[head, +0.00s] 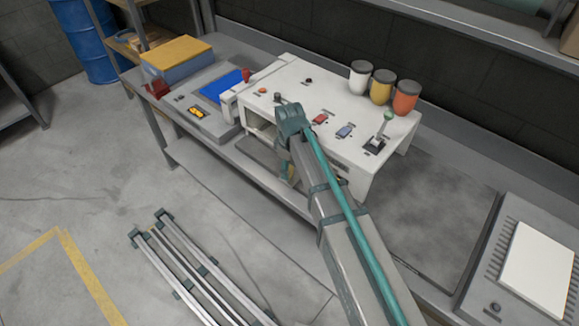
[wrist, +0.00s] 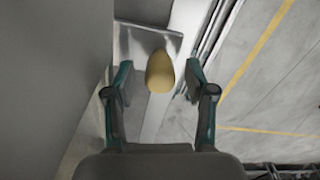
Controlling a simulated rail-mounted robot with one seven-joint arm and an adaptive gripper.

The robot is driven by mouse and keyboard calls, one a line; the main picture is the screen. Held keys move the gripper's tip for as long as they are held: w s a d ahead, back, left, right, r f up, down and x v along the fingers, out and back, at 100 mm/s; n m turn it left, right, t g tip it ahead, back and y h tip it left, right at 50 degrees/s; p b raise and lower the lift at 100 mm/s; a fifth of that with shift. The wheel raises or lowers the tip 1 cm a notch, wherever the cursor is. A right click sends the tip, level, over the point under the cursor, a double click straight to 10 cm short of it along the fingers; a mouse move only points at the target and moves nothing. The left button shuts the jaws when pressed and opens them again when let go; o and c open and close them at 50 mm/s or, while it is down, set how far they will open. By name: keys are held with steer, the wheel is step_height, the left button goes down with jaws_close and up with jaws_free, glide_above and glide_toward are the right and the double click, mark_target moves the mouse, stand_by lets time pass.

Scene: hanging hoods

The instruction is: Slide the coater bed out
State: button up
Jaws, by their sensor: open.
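The white coater housing (head: 290,88) stands on the bench, with an open front below its sloped control panel. A grey metal plate (head: 258,152), which looks like the coater bed, shows low in that opening, partly hidden by my arm. In the wrist view a grey plate (wrist: 132,38) carries a rounded yellow knob (wrist: 160,74). My gripper (wrist: 159,68) is open, with one finger on each side of the knob and a visible gap to both. In the head view my arm hides most of the gripper.
A blue pad (head: 222,85) and yellow-topped stack (head: 178,57) lie left. Metal rails (head: 185,268) lie on the floor in front. A white sheet (head: 537,268) lies right.

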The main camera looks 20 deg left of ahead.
steer(key=shift+f, duration=0.3)
steer(key=shift+c, duration=0.3)
jaws_close()
